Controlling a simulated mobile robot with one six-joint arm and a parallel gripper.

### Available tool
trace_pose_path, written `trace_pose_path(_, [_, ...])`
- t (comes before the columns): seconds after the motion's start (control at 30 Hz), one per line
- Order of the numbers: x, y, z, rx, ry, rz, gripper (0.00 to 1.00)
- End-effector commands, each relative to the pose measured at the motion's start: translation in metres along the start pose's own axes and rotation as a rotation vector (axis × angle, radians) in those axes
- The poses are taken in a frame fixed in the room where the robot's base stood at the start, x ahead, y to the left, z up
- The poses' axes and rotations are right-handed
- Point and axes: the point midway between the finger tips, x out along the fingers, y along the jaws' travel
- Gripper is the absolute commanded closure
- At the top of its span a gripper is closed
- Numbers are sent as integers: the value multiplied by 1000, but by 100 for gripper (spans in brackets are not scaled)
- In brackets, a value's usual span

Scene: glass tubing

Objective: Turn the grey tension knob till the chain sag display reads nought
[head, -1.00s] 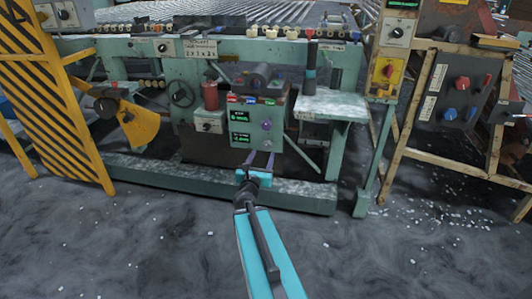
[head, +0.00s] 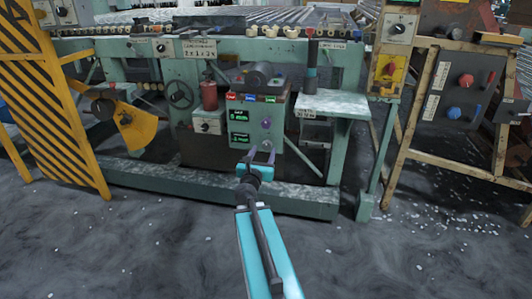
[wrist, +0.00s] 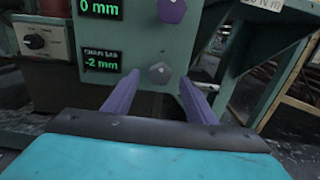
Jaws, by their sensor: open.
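The grey tension knob (wrist: 160,73) is a small faceted knob low on the green control panel (wrist: 140,35), right of the chain sag display (wrist: 100,63). That display reads -2 mm in green. In the head view the panel (head: 253,108) stands ahead of my gripper, and its small display (head: 240,138) is too small to read surely. My gripper (wrist: 160,82) has two purple fingers, open and empty. They point at the panel, one to each side of the grey knob in the wrist picture, apparently short of it. My gripper (head: 261,154) also shows in the head view.
A purple knob (wrist: 172,11) sits just above the grey one, beside another display (wrist: 100,9) showing 0 mm. A box with a black dial (wrist: 38,40) is at left. A small shelf (head: 335,104) juts out at right. The floor in front is open.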

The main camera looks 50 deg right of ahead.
Motion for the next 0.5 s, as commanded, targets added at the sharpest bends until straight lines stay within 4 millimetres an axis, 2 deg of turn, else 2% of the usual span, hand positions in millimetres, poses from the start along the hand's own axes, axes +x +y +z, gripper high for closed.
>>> trace_pose_path(0.23, [6, 0, -2, 1, -4, 3, 49])
trace_pose_path(0.5, [29, 0, 0, 1, -2, 2, 49])
